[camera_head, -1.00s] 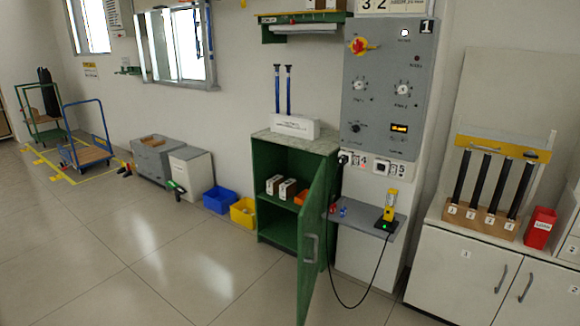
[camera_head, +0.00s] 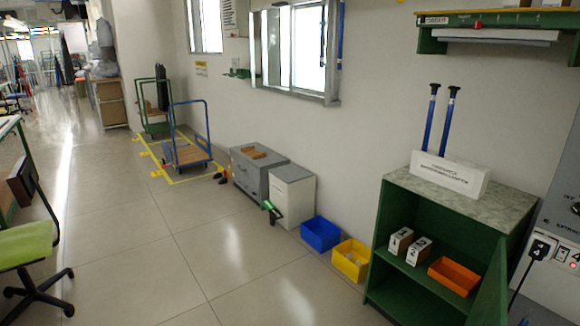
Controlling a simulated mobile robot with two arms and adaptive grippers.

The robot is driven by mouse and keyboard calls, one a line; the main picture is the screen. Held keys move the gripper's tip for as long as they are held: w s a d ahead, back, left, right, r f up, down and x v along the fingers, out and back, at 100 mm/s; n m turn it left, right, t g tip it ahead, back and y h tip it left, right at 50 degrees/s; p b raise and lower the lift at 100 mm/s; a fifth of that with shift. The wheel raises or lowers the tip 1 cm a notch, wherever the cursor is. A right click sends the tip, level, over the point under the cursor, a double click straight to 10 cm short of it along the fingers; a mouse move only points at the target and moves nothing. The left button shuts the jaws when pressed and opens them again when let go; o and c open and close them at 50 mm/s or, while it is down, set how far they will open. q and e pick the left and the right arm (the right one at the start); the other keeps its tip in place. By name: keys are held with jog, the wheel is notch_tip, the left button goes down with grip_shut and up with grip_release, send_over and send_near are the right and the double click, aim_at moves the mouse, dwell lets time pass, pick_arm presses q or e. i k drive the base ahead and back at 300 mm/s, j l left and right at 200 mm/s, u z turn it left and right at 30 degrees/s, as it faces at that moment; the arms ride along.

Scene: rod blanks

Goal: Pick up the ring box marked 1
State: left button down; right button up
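Two small ring boxes stand side by side on the shelf inside the open green cabinet (camera_head: 375,262). They have white fronts and brownish tops. The left ring box (camera_head: 400,240) appears to carry the mark 1, though the mark is small. The right ring box (camera_head: 418,251) appears to carry a 2. Neither of my grippers shows in the head view.
An orange bin (camera_head: 454,276) sits right of the boxes on the shelf. The open cabinet door (camera_head: 491,290) stands at the right. Blue (camera_head: 320,234) and yellow (camera_head: 351,259) bins lie left of the cabinet. A green chair (camera_head: 28,243) is far left. The middle floor is clear.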

aim_at(400, 241)
jog(key=i, duration=1)
jog(key=i+z, duration=0.1)
jog(key=i, duration=0.9)
jog(key=j, duration=0.1)
